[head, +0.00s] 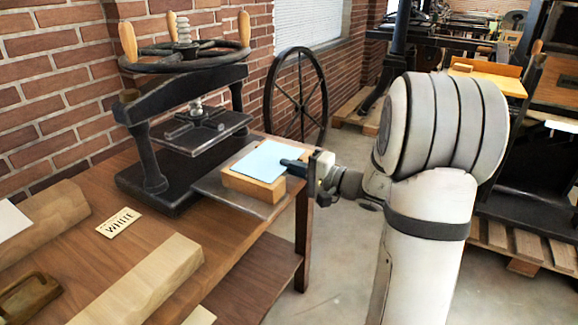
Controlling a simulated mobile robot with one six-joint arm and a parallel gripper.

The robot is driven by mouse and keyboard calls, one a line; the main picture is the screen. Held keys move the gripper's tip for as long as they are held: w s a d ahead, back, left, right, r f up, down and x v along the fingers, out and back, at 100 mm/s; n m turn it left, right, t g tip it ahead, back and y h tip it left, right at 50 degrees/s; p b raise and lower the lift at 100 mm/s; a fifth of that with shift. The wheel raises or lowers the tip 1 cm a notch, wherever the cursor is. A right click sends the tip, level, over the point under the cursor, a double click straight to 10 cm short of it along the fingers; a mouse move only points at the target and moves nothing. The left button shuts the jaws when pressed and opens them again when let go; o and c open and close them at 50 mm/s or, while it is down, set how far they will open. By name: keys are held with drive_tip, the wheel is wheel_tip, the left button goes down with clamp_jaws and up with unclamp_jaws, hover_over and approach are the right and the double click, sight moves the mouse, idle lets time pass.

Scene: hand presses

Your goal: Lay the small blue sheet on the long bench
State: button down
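The small pale blue sheet (268,160) lies flat on top of a wooden block (254,188). The block stands on a dark metal plate (248,203) at the right end of the wooden bench (150,213). My gripper (291,165) reaches in from the right, its dark fingers at the sheet's right edge. The fingers are seen nearly side-on and small, so I cannot tell whether they are open or closed on the sheet.
A black hand press (174,168) with a large wheel stands behind and left of the block. Long wooden blocks (145,280), a "WHITE" label (118,222) and a brown wooden tray (28,296) lie on the bench. A spoked wheel (297,95) stands behind the bench.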

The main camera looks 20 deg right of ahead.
drive_tip(key=shift+r, duration=1.55)
drive_tip(key=r+b+v, duration=0.1)
drive_tip(key=r+v, duration=0.2)
drive_tip(key=v, duration=1.9)
